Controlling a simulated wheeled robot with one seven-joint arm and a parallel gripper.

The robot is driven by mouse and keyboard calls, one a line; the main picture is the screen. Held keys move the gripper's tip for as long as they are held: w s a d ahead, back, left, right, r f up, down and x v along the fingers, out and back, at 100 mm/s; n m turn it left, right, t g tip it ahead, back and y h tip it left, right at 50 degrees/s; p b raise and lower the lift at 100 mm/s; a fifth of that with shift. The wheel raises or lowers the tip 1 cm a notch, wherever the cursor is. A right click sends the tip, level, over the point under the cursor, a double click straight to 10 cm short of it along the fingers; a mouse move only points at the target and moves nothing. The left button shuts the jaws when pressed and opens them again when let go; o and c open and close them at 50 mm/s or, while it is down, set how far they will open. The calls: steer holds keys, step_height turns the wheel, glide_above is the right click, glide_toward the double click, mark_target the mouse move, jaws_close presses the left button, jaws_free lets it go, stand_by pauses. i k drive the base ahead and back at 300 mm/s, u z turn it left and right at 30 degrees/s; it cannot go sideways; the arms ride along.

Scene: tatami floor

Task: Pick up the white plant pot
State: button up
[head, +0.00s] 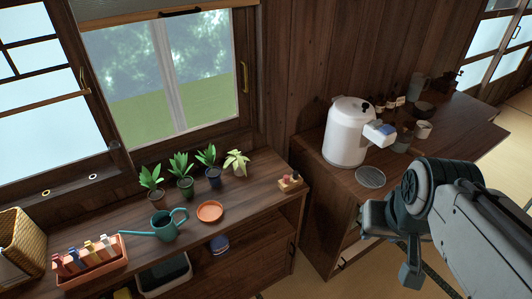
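Several small potted plants stand in a row on the wooden counter below the window. The rightmost plant (237,162) has pale yellow-green leaves; its small pot (239,172) looks light, but its exact colour is hard to tell. To its left are a dark blue pot (214,181), a dark green pot (186,192) and a dark pot (155,194). No pot shows clearly as white. My gripper (390,245) is at the right, in front of the right cabinet and well away from the plants. Its fingers look apart, with nothing seen between them.
A teal watering can (167,227) and an orange saucer (210,211) are in front of the plants. A white dispenser (348,132) is on the right cabinet, beside a round grate (370,178).

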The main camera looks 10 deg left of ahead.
mark_target(238, 162)
steer(key=i, duration=0.7)
steer(key=u, duration=0.8)
steer(key=i, duration=0.5)
steer(key=u, duration=0.55)
